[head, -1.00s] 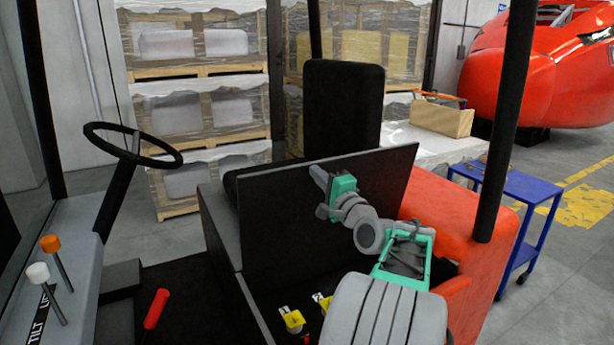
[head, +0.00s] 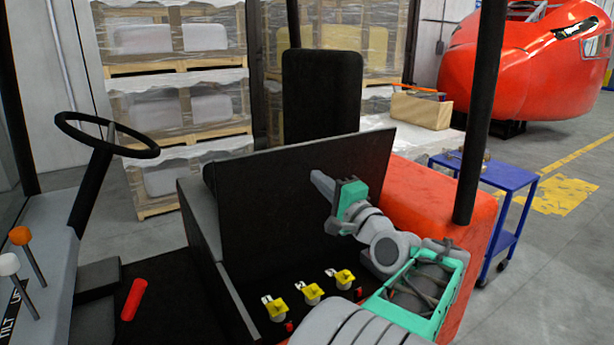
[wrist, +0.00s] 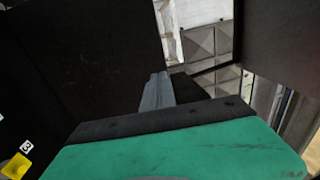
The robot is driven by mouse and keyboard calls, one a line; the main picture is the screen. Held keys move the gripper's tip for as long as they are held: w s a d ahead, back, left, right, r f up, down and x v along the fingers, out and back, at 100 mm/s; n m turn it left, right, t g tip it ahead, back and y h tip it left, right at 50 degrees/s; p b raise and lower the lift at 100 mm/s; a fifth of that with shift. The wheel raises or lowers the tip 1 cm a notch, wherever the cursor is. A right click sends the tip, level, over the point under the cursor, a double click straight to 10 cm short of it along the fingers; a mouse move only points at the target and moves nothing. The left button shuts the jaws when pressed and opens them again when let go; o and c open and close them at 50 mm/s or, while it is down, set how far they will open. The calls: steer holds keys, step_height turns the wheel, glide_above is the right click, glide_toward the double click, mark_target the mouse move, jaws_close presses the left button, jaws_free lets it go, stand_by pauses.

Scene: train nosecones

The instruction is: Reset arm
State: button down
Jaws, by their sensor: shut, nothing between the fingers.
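My gripper (head: 321,181) shows in the head view in front of the raised black panel of the forklift's seat compartment. Its grey fingers point up and to the left, are closed together and hold nothing. The green and grey links of my arm run from it down to the lower right. In the wrist view the shut fingers (wrist: 157,92) stick out past the green gripper body, with the dark panel to their left. Whether the fingertips touch the panel cannot be told.
Several yellow connectors (head: 311,292) sit in the open compartment below my arm. A black post (head: 476,110) stands to the right. The steering wheel (head: 107,135), levers and red handle (head: 134,299) are at left. A blue cart (head: 487,178) stands beyond the red bodywork (head: 430,205).

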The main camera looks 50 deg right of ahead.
steer(key=w+a+f+n+g+y, duration=0.4)
steer(key=a+f, duration=0.3)
steer(key=a, duration=0.4)
steer(key=w+a+f+n+g+y, duration=0.25)
steer(key=w+a+f+n, duration=0.35)
steer(key=a+f, duration=0.3)
steer(key=s+a+f+n+g, duration=0.2)
steer(key=a+f+n, duration=0.1)
steer(key=a, duration=0.3)
steer(key=s+a+f+n+g, duration=0.2)
steer(key=s+a+f+g, duration=0.1)
steer(key=a, duration=0.3)
steer(key=s+a+f+n+g, duration=0.2)
steer(key=s+a+n, duration=0.1)
steer(key=s, duration=0.2)
steer(key=s+a+f+n+g+h, duration=0.1)
steer(key=s+a+f+n+g, duration=0.1)
steer(key=s, duration=0.4)
steer(key=shift+a+f+n, duration=0.5)
